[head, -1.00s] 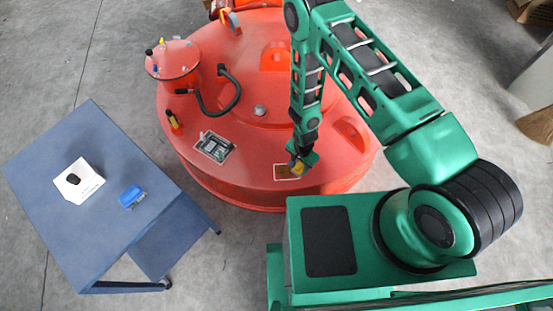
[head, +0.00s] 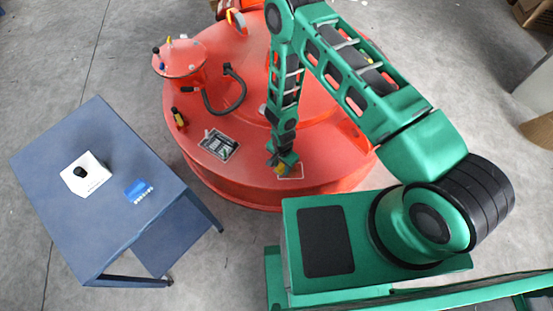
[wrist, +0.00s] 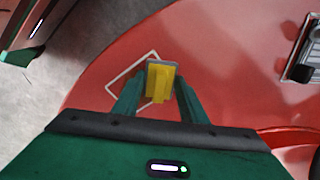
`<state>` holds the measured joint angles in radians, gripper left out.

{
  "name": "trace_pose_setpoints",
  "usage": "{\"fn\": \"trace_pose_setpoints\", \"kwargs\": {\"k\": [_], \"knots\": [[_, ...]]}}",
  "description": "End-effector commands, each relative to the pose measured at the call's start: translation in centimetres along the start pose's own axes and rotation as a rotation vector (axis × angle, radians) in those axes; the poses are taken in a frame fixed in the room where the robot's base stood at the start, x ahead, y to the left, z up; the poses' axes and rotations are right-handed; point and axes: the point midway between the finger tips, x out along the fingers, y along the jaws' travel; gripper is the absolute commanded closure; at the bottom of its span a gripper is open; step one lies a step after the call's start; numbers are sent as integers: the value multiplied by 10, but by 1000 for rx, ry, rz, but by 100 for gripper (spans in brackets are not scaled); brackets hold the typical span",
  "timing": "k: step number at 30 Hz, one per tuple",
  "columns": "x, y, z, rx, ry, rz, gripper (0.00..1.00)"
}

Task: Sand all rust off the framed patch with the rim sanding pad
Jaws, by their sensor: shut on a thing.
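My gripper (wrist: 160,92) is shut on the yellow sanding pad (wrist: 160,82), which has a grey edge along its far side. The pad is over the white-framed patch (wrist: 126,79) near the rim of the red magnet (wrist: 225,45). I cannot tell whether it touches the surface. In the head view my gripper (head: 283,164) covers the left and middle of the frame; its right part (head: 297,171) shows plain red. In the wrist view the uncovered part of the patch shows no clear brown rust; the part under the pad is hidden.
A grey plate (head: 217,145) and a yellow-black item (head: 179,117) sit left on the magnet. A hose (head: 236,90) curves behind them. A blue table (head: 60,215) at the left holds a white box (head: 86,174) and a blue brush-like item (head: 137,190).

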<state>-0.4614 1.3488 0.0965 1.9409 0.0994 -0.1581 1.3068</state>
Motion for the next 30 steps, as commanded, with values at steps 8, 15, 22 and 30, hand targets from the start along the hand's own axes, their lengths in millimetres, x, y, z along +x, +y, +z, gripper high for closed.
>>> {"fn": "trace_pose_setpoints", "kwargs": {"k": [8,15,22,30], "knots": [[-13,-9,5,13,1,-1,83],[-34,-8,5,13,0,-1,83],[-55,-7,4,13,1,0,83],[-75,-7,4,13,1,0,83]]}}
